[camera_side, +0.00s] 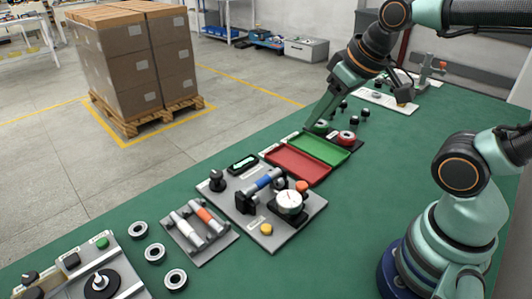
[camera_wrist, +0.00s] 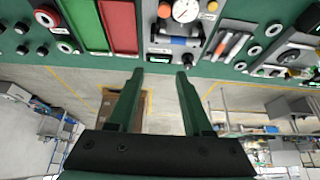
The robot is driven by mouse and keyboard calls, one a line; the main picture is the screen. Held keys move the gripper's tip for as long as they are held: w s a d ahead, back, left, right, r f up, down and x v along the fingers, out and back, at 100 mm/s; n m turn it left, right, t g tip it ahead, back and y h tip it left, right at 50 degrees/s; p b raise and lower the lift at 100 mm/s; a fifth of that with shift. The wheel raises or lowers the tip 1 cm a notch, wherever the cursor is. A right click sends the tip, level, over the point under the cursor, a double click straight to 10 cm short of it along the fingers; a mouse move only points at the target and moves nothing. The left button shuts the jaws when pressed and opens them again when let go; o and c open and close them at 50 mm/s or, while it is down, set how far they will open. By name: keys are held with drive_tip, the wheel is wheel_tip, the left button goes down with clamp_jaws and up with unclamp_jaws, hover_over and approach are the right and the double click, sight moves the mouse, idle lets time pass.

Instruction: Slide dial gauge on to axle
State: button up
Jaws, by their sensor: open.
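The dial gauge (camera_side: 290,203), with a round white face, sits on a black holder on a grey board in the side view. It shows at the top edge of the wrist view (camera_wrist: 187,10). The axle (camera_side: 99,279) appears to be the small upright pin on the black disc at the lower left of the side view; the disc shows at the right of the wrist view (camera_wrist: 289,57). My gripper (camera_side: 308,125) is above the far side of the bench, well away from the gauge. Its two fingers (camera_wrist: 159,74) are apart with nothing between them.
Red (camera_side: 297,165) and green (camera_side: 321,149) trays lie between my gripper and the gauge board. A tool tray (camera_side: 200,226) and several metal rings (camera_side: 155,252) lie toward the axle. Boxes (camera_side: 133,60) stand on the floor.

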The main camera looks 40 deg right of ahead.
drive_tip(key=shift+o, duration=1.4)
drive_tip(key=n+g, duration=0.6)
drive_tip(key=n, duration=0.7)
hover_over(301, 184)
wheel_tip(301, 184, down, 7)
drive_tip(key=shift+n, duration=0.3)
wheel_tip(301, 184, down, 12)
drive_tip(key=shift+s+r, duration=0.1)
drive_tip(key=shift+c, duration=0.4)
clamp_jaws()
